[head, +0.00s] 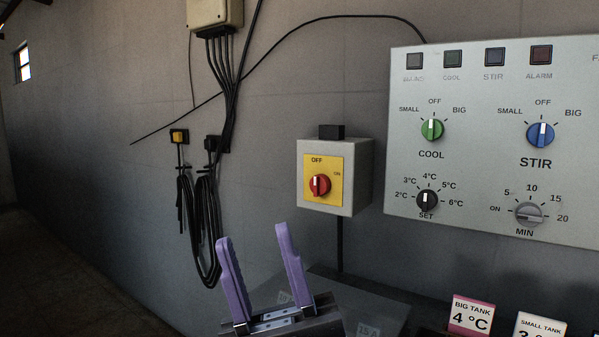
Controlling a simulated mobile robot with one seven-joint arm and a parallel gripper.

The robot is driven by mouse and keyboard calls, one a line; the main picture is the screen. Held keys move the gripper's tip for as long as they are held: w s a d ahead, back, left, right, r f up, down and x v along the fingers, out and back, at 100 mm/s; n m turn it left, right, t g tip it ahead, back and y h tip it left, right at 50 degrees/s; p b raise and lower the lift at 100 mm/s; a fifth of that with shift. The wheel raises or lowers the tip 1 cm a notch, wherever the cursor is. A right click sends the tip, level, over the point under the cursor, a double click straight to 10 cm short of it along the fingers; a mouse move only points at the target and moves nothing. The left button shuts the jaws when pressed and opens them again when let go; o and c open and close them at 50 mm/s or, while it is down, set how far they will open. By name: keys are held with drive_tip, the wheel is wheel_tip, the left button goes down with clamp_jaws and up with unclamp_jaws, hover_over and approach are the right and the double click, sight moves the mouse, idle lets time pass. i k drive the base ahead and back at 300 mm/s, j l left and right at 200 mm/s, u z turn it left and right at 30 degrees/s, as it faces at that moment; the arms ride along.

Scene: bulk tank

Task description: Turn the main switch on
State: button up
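The main switch is a red rotary knob (320,186) on a yellow plate (338,165). The plate is on the front of a grey box (362,178) fixed to the wall. The white mark on the knob stands upright, toward OFF. My gripper (257,238), with two purple fingers, is in front of the wall, below and left of the switch box. Its fingers point up and stand apart, with nothing between them. It does not touch the box.
A control panel (470,210) with COOL, STIR, SET and MIN knobs hangs to the right of the switch box. Black cables (207,225) hang in loops on the left wall. Tank cards, including BIG TANK (471,315), stand at lower right.

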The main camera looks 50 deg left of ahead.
sight(320, 185)
drive_tip(key=j+u, duration=0.55)
drive_tip(key=u, duration=0.3)
